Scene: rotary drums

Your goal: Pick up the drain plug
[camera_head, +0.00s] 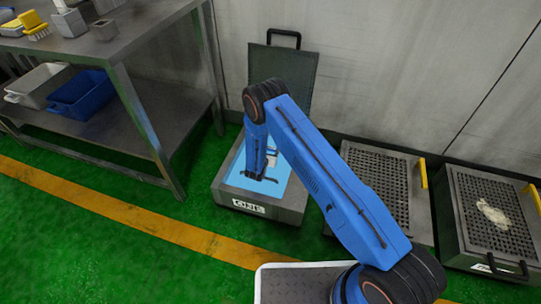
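My blue arm reaches down over an open grey case (254,209) with a light-blue interior on the floor near the wall. My gripper (259,177) is small and dark, low over or inside the case's light-blue interior. I cannot tell whether its fingers are apart or closed. I cannot pick out a drain plug for certain; small dark shapes near the gripper blend with it, and my arm covers part of the case.
A dark lid-like panel (305,75) with a handle stands behind the case. Two trays with perforated tops, a nearer one (385,178) and a right one (490,190), lie at right. A metal table (120,40) with blue bin (82,95) stands left.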

